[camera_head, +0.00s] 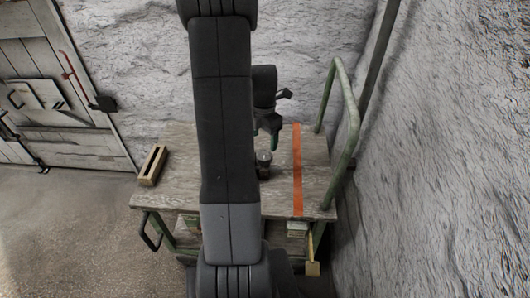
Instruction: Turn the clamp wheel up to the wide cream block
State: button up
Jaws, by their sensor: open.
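My gripper (268,136) is a dark shape with green fingertips. It is above the wooden table, partly hidden behind my own arm, and it is open. A small dark object with a paler top (264,161) stands on the table just below the gripper in the picture. I cannot tell whether it is the clamp wheel, and a gap between it and the fingers is not clear. A long cream block with a dark slot along its top (153,165) lies at the table's left end. I cannot tell whether it is the wide cream block. No other wheel is clearly visible.
The wooden table (185,190) has an orange stripe (297,165) on its right part. A green rail (352,130) rises at its right end. A dark handle (150,232) is at the front left. A rough wall stands close on the right. My arm hides the table's middle.

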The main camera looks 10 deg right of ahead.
aim_at(264, 154)
notch_tip(264, 154, down, 8)
jog(key=shift+r, duration=0.1)
dwell(0.4)
jog(key=c, duration=1)
